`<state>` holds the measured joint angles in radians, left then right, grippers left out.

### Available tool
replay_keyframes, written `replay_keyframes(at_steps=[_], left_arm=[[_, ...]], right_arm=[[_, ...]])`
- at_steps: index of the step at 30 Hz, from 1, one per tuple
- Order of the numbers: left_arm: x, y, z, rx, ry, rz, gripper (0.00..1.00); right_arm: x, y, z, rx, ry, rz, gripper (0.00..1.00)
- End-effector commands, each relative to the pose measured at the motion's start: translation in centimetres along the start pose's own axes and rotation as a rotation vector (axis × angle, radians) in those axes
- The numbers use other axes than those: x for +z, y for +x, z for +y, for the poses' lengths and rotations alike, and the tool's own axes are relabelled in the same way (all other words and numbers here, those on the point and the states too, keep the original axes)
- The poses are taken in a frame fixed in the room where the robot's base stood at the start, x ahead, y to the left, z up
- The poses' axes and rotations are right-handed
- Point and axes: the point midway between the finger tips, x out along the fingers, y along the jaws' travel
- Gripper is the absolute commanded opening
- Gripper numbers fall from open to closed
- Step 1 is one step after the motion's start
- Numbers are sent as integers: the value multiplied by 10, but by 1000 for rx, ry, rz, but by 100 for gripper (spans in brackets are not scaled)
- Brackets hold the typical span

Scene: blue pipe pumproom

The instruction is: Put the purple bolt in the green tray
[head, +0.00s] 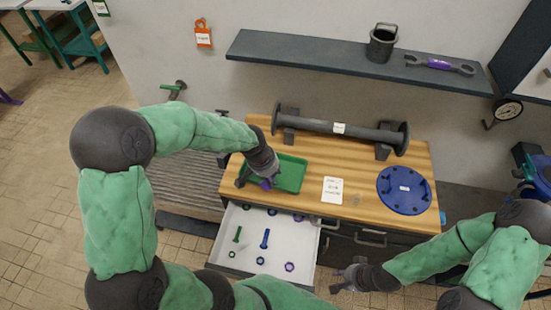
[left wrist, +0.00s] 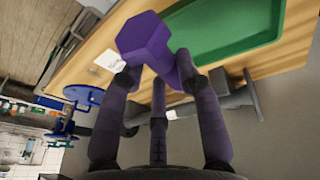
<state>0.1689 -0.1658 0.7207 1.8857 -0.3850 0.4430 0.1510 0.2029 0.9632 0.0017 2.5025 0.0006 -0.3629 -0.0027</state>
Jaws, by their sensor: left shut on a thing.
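My left gripper (head: 264,178) is over the left part of the green tray (head: 291,178) on the wooden bench. Its fingers are shut on the purple bolt (left wrist: 146,38). In the left wrist view the bolt's hexagonal head points away from the palm, and the tray (left wrist: 225,28) lies just beyond it. In the head view only a small piece of the bolt (head: 265,185) shows below the fingers; I cannot tell if it touches the tray floor. My right gripper (head: 337,281) is empty, with its fingers apart, in front of the bench and right of the drawer.
An open white drawer (head: 240,262) below the tray holds a green bolt (head: 238,234), a blue bolt (head: 265,239) and several nuts. A flanged pipe (head: 340,128), a label card (head: 332,190) and a blue disc (head: 404,190) are on the bench. A shelf (head: 300,49) hangs above.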

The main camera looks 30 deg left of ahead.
Motion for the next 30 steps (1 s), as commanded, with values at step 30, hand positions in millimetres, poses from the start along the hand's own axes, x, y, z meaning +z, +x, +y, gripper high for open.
replay_keyframes(at_steps=[30], left_arm=[[-73,101,-107,-1,-1,2,0]], right_arm=[[1,8,3,0,0,-2,30]])
